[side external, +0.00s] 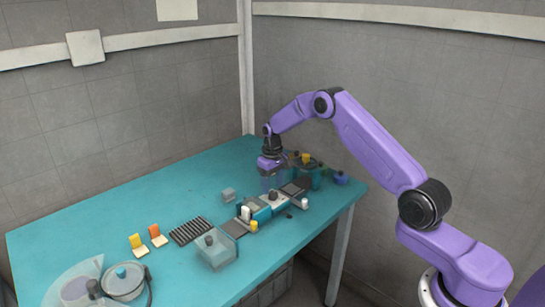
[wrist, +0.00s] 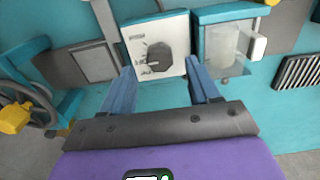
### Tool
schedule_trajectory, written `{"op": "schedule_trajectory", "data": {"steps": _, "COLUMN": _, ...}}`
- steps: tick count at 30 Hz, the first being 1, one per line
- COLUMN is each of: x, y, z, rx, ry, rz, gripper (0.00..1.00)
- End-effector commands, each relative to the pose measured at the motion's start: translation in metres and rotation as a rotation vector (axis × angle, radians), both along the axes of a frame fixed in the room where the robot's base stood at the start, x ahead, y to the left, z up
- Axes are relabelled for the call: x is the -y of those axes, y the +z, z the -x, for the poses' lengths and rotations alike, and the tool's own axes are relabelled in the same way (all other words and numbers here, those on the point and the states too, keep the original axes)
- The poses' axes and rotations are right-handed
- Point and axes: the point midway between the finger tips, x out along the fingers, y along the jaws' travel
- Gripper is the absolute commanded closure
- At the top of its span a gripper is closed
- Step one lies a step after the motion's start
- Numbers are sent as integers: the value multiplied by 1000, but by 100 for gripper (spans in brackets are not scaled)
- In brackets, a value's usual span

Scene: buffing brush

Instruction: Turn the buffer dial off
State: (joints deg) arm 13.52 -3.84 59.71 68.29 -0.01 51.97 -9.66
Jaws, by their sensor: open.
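The buffer dial (wrist: 160,57) is a dark grey, many-sided knob on a white panel (wrist: 137,34) with small marks along its left side. The panel sits on a teal housing. My gripper (wrist: 160,70) is open, with its two blue fingers apart and nothing between them. In the wrist view the fingertips reach the lower left and lower right edges of the panel, with the dial beyond and between them. In the side view my gripper (side external: 270,182) hangs over the row of devices. I cannot tell the gap in height or the dial's setting.
Beside the panel stands a teal unit with a clear cover (wrist: 228,45) and a white block. A grey plate (wrist: 95,62) and a yellow-knobbed wheel (wrist: 18,115) lie at the left. A black slotted rack (side external: 190,230) and a clear box (side external: 215,248) stand nearby.

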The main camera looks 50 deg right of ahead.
Motion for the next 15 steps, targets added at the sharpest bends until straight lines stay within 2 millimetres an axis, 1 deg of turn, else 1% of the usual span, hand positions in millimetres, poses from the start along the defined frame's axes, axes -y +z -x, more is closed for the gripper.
{"op": "schedule_trajectory", "data": {"steps": 1, "x": 0, "y": 12, "z": -1, "rx": 4, "ry": 0, "rz": 1, "gripper": 39}}
{"op": "schedule_trajectory", "data": {"steps": 3, "x": 0, "y": 27, "z": -1, "rx": 4, "ry": 0, "rz": 1, "gripper": 39}}
{"op": "schedule_trajectory", "data": {"steps": 15, "x": 0, "y": 110, "z": -1, "rx": 4, "ry": 1, "rz": 1, "gripper": 39}}
